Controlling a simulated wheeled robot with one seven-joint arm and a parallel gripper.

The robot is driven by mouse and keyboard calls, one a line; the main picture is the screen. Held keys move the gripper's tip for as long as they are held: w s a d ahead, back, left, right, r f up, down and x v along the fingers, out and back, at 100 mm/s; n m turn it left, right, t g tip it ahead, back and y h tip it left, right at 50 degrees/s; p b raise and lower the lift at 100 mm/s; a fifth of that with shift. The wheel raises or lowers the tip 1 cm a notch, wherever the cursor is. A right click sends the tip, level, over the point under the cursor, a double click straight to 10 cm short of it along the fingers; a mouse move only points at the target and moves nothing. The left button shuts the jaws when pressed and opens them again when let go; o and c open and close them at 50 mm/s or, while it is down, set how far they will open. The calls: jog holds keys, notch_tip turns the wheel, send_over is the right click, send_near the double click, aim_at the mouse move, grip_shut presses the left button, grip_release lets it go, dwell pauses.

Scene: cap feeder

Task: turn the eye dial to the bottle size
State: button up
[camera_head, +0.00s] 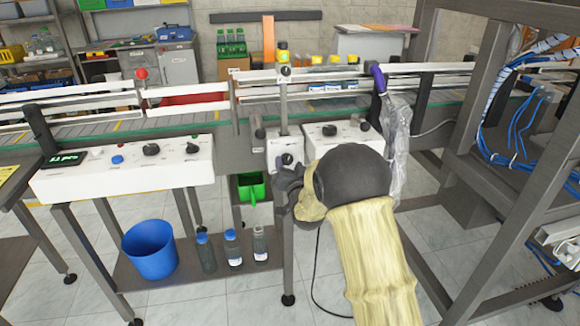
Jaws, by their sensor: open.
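A small white box (272,152) stands at the foot of an upright post on the conveyor's near side. A black dial (287,159) is on its front; it seems to be the eye dial, but I cannot read any marks. My gripper (288,178) is open, right at or just below this dial. I cannot tell whether it touches, and the fingers and my wrist hide part of the box. Three bottles, one of them a blue-capped bottle (205,253), stand on the low shelf. Yellow-capped bottles (317,75) are at the conveyor.
A long white control panel (120,178) with a green display (65,159) and black knobs is at left. Another white panel (345,141) with black knobs is behind my arm. A blue bucket (150,249) is below. A dark metal frame (487,90) with blue cables stands at right.

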jog(key=shift+a, duration=0.2)
jog(key=c, duration=1)
